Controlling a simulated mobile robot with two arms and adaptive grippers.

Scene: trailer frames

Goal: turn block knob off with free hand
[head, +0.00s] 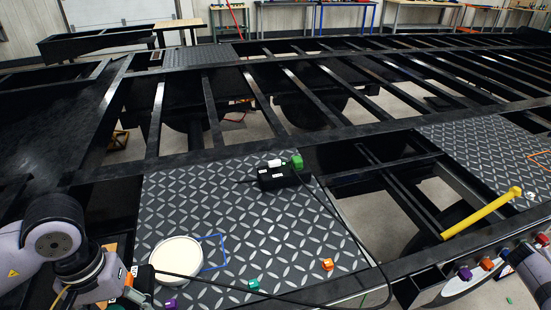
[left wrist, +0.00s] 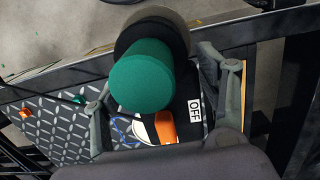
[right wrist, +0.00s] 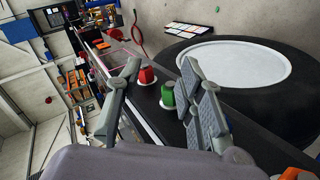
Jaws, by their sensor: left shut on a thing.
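My left gripper (left wrist: 162,100) is shut on a dark block (left wrist: 190,98) with a large green cylindrical knob (left wrist: 142,78) and a white OFF label. In the head view my left gripper (head: 132,284) is low at the left, beside the diamond plate, and the held block is mostly hidden. Another black block (head: 272,179) with a green knob (head: 297,162) and a cable lies on the plate. My right gripper (right wrist: 160,92) is open over a rail. A red knob (right wrist: 147,76) shows between its fingers, and a green knob (right wrist: 167,95) is close to the right finger.
A white round disc (head: 178,262) and small coloured pieces lie on the diamond plate (head: 235,225). A yellow bar (head: 482,214) stands out at the right. The black trailer frame has open gaps. More knobs, such as a purple one (head: 465,273), line the right front edge.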

